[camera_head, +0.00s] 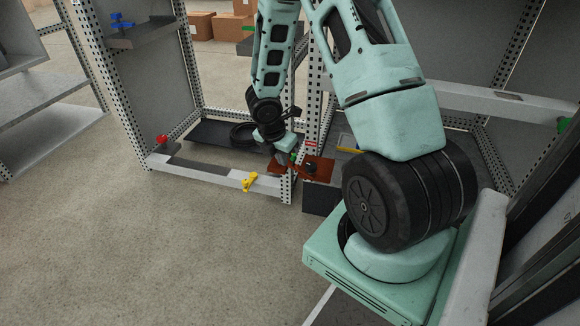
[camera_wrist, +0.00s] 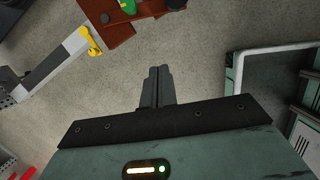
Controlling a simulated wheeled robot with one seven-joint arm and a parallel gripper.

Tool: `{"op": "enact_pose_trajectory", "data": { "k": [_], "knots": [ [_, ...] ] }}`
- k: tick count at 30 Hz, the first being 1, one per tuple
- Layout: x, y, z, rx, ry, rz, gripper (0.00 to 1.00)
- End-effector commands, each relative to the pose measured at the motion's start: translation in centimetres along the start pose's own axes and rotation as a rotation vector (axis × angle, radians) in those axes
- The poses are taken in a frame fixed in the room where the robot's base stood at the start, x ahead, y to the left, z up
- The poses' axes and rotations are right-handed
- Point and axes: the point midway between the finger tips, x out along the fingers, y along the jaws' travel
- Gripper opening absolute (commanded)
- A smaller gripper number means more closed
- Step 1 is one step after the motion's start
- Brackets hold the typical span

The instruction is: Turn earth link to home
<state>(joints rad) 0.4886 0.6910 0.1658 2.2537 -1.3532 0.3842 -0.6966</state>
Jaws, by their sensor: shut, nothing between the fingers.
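No readable label shows which part is the earth link. A yellow handle (camera_head: 249,182) sits on the low grey rail of the cabinet frame; it also shows in the wrist view (camera_wrist: 91,40). Right of it is a red-brown panel (camera_head: 318,168) with a black knob (camera_head: 311,166) and a green part (camera_wrist: 128,6), partly cut off in the wrist view. My gripper (camera_wrist: 159,70) is shut and empty, its fingertips over bare floor in the wrist view, apart from the handle and the panel. In the head view my gripper (camera_head: 283,157) is small, near the green part.
A red knob (camera_head: 162,140) is at the rail's left end, and a blue handle (camera_head: 121,20) is higher on the left. Perforated cabinet posts (camera_head: 119,100) stand around the arm. Cardboard boxes (camera_head: 201,25) lie behind. The floor (camera_head: 150,240) in front is clear.

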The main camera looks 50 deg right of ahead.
Motion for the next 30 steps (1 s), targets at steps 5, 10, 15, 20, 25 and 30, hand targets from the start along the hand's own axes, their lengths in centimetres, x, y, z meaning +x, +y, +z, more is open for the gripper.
{"op": "enact_pose_trajectory", "data": {
  "k": [5, 10, 15, 20, 25, 30],
  "knots": [
    [0.2, 0.1, -1.1, 0.015, -0.064, 0.000, 0.00],
    [0.1, 0.2, -1.3, 0.033, -0.088, 0.003, 0.00],
    [2.0, 0.1, -1.2, 0.036, -0.089, 0.002, 0.00],
    [5.3, 0.1, -1.0, 0.037, -0.089, 0.001, 0.00],
    [8.8, 0.1, -0.7, 0.037, -0.088, 0.000, 0.00],
    [10.2, 0.1, 1.0, 0.042, -0.089, 0.003, 0.00]
  ]
}}
